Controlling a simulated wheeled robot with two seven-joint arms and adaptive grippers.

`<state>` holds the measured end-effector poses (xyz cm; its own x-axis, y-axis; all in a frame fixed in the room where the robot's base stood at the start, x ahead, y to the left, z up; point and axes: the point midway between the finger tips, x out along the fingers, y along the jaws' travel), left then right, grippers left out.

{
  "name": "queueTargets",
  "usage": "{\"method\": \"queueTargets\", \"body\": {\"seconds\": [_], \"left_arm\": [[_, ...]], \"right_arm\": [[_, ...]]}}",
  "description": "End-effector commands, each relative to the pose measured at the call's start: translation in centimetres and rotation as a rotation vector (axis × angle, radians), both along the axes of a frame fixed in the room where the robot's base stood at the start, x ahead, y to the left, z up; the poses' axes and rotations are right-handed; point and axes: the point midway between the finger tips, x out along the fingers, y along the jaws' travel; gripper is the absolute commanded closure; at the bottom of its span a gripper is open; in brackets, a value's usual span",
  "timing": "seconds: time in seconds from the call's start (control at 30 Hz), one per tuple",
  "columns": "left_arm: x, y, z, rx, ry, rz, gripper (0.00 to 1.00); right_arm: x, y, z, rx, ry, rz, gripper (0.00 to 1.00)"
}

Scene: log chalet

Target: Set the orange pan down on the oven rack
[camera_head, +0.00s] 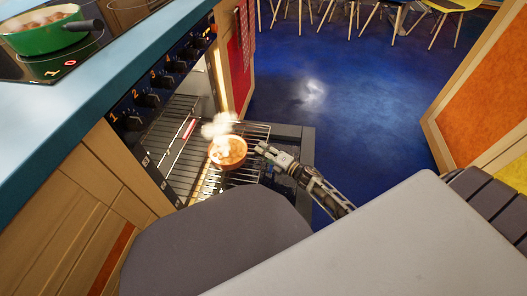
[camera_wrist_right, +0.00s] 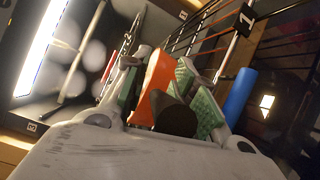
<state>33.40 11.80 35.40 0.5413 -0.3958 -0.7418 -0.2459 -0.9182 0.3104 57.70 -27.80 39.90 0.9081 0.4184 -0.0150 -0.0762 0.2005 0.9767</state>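The orange pan (camera_head: 228,151) is round, with pale food inside and steam rising above it. In the head view it is level over the pulled-out oven rack (camera_head: 256,131); I cannot tell whether its base touches the wires. My right gripper (camera_head: 262,149) is at the pan's right side. In the right wrist view the green finger pads (camera_wrist_right: 165,88) close on both sides of the pan's orange part (camera_wrist_right: 155,82) and its dark handle end (camera_wrist_right: 175,117). Most of the pan is hidden there. My left gripper is not in view.
The open oven (camera_head: 185,125) is left of the pan, below a row of knobs. A green pot (camera_head: 45,38) stands on the hob. A grey table (camera_head: 400,240) and a dark rounded seat (camera_head: 215,240) are in front. Blue floor (camera_head: 340,110) is clear at right.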

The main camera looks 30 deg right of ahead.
Motion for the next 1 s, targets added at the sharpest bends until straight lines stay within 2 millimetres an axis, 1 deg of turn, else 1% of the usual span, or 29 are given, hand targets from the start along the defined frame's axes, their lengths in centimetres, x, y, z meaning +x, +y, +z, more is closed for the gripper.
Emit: {"method": "queueTargets", "body": {"seconds": [0.03,0.1,0.3,0.33,0.43,0.63,1.0], "left_arm": [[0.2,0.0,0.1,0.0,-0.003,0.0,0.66],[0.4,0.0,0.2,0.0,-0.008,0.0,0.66],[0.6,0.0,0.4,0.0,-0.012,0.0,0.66],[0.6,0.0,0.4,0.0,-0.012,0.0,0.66],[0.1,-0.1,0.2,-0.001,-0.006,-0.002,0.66],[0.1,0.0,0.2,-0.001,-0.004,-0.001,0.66],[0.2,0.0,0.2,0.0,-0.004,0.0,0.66]], "right_arm": [[0.0,0.0,0.1,0.0,-0.001,0.0,0.64],[0.0,0.0,0.0,-0.001,0.0,0.0,0.57],[-0.1,0.0,-0.1,-0.002,0.002,-0.001,0.57],[-0.2,-0.1,-0.6,-0.008,0.01,-0.002,0.57],[-0.3,-0.1,-0.6,-0.008,0.01,-0.002,0.57],[-0.6,-0.2,-0.5,-0.006,0.009,-0.001,0.57],[-2.9,-1.2,-0.4,-0.005,0.008,-0.001,0.57]]}}
